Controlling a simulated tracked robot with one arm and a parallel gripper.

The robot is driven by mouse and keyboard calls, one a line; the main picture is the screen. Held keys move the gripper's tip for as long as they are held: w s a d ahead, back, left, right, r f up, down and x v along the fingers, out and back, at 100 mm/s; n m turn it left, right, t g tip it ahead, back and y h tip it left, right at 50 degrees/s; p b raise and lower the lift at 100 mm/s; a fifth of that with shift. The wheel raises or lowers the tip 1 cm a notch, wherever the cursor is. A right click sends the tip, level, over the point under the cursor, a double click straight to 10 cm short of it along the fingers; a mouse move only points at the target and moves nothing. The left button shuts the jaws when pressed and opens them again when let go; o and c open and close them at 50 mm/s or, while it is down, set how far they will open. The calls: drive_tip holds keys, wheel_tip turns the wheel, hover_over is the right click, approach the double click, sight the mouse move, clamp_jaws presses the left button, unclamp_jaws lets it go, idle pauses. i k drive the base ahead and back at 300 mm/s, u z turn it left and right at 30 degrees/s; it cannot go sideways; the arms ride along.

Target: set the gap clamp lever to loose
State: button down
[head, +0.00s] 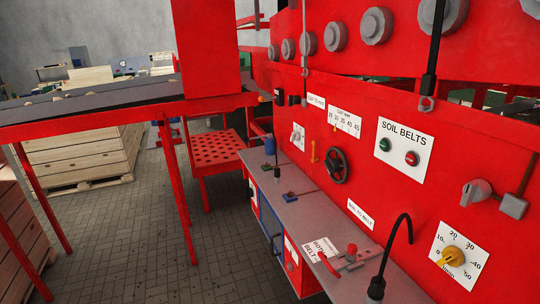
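The red machine panel (372,90) fills the right side of the head view. A small white label (316,101), too small to read surely, sits left of a gap scale (344,122) marked from 25 to 45. A red-handled lever (340,257) on a grey base lies on the shelf beside a white belt label. I cannot tell surely which lever is the gap clamp, nor read a loose mark. My gripper is not in view.
A SOIL BELTS plate (403,145) has green and red buttons. A yellow dial (452,257) and grey knob (476,192) are at right. A black bent stalk (402,222) rises from the grey shelf (310,212). A red-legged conveyor (100,118) stands left; tiled floor lies between.

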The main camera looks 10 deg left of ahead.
sight(315, 160)
drive_tip(key=z, duration=0.1)
drive_tip(key=k, duration=0.45)
drive_tip(key=u, duration=0.95)
drive_tip(key=i, duration=1.2)
drive_tip(key=u, duration=0.35)
drive_tip(key=i, duration=1.25)
drive_tip(key=z, duration=0.95)
drive_tip(key=i, duration=0.7)
drive_tip(key=z, duration=0.5)
